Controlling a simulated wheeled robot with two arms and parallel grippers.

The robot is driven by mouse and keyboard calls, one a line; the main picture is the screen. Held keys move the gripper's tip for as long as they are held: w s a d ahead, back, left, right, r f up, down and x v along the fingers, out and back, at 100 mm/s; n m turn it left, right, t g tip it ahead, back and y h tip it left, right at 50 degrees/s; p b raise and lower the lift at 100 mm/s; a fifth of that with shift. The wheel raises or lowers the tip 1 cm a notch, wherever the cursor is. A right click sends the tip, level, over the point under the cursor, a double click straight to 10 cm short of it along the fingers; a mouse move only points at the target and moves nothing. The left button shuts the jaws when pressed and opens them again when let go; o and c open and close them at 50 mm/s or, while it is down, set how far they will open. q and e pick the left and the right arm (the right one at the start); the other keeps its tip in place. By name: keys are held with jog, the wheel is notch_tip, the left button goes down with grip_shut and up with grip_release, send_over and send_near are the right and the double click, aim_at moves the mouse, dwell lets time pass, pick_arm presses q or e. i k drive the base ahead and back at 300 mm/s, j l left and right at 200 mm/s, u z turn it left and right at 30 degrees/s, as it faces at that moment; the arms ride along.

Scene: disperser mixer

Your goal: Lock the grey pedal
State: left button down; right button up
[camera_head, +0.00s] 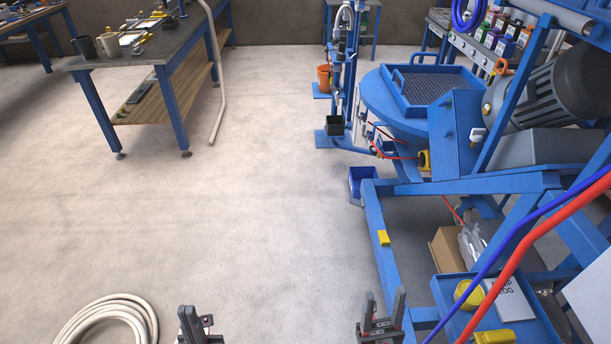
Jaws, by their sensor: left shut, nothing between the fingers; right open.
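I cannot make out a grey pedal in the head view. The blue disperser mixer frame (373,220) stands at the right, with a small yellow block (383,238) on its near floor beam. My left gripper (197,322) is at the bottom edge, shut and empty over the floor, left of the frame. My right gripper (384,308) is at the bottom edge too, open and empty, close in the picture to the near end of the beam. The lower parts of both grippers are cut off by the picture edge.
A coiled pale hose (110,322) lies at the bottom left. A workbench (150,60) stands at the upper left. Red and blue hoses (535,232) cross the right side. A blue tray (530,328) holds a log book and yellow items. The middle floor is clear.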

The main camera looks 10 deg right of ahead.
aim_at(353, 200)
jog(key=i+j+z, duration=0.2)
jog(key=i, duration=0.3)
jog(key=i+z, duration=0.25)
jog(key=i, duration=0.3)
jog(key=i+j+z, duration=0.2)
jog(key=i, duration=0.25)
jog(key=i+j+z, duration=0.2)
jog(key=i+j, duration=0.25)
jog(key=i+j+z, duration=0.45)
jog(key=i+j, duration=0.05)
jog(key=i, duration=0.05)
